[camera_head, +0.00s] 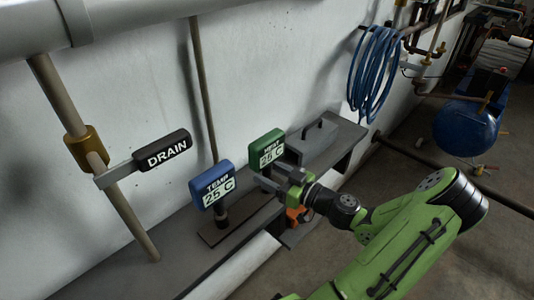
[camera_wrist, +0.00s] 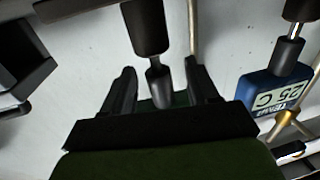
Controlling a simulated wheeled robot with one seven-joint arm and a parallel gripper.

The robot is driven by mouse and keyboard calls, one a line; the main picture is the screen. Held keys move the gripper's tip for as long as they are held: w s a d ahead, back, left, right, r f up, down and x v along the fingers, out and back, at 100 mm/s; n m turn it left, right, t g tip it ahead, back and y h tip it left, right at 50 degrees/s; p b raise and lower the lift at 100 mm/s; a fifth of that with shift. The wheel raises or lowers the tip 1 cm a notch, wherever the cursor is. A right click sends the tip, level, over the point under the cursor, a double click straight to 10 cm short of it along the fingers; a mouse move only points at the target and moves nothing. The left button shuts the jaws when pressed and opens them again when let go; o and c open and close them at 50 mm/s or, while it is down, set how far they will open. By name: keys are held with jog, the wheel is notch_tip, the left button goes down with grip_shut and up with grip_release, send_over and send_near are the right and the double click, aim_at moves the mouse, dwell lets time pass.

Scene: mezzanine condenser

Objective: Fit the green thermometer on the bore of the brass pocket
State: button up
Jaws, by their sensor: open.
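The stem runs into a dark cylinder (camera_wrist: 148,25). A little dark green shows between the fingers. A brass fitting (camera_head: 83,147), probably the pocket, sits on a sloping pipe at left. Its bore cannot be made out.
A blue thermometer (camera_head: 212,185) marked TEMP stands on the ledge, left of my gripper. A DRAIN tag (camera_head: 162,150) juts out beside the sloping pipe (camera_head: 130,218). A thin vertical pipe (camera_head: 204,90) and a grey handled block (camera_head: 313,140) are close by. Blue hose (camera_head: 375,72) hangs beyond.

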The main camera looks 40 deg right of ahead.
jog(key=w, duration=0.3)
jog(key=shift+w+a+f, duration=0.1)
jog(key=shift+w+a, duration=0.05)
jog(key=shift+a, duration=0.05)
grip_shut()
